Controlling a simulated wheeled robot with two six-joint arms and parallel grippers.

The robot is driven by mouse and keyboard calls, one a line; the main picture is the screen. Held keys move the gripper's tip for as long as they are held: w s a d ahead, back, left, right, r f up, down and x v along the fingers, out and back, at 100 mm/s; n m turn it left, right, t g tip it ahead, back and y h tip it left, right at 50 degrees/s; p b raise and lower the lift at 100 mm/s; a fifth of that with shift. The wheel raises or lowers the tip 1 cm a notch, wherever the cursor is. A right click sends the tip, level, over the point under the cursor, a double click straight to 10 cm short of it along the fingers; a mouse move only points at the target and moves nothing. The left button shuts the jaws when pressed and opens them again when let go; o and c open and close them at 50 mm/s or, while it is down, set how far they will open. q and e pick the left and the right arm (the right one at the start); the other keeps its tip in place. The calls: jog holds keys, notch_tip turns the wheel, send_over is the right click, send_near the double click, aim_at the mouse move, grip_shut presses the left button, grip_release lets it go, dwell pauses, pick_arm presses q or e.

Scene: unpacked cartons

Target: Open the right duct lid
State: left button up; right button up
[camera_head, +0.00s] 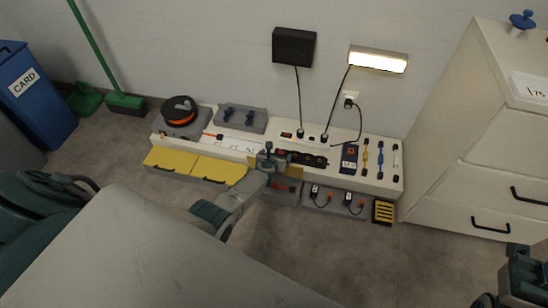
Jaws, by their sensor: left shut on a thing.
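A low white workbench unit (228,140) stands against the wall, with a row of duct sections along its front. Two yellow duct lids, the left one (170,160) and the one beside it (219,170), lie closed. My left gripper (268,160) is at the front edge, right of them, shut on a yellowish-brown panel (290,172) that looks like the right duct lid, tilted up. My gripper hides much of it. Below it a dark section with something red (284,188) shows. My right gripper (512,287) is at the lower right corner, away from the unit; its fingers are unclear.
Black plugs (332,194) and a yellow slotted block (383,211) sit right of the gripper. A cable reel (180,110) stands at the unit's left. A white drawer cabinet (480,190) bounds the right. Grey floor (330,245) in front is clear.

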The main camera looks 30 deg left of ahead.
pick_arm(q)
jog(key=shift+w+d+r, duration=0.15)
jog(key=shift+w+d, duration=0.1)
jog(key=shift+w, duration=0.25)
jog(key=shift+c, duration=0.6)
jog(key=shift+w, duration=0.1)
grip_shut()
jog(key=shift+c, duration=1.4)
grip_release()
jog(key=o, duration=1.5)
jog(key=shift+s+a, duration=0.25)
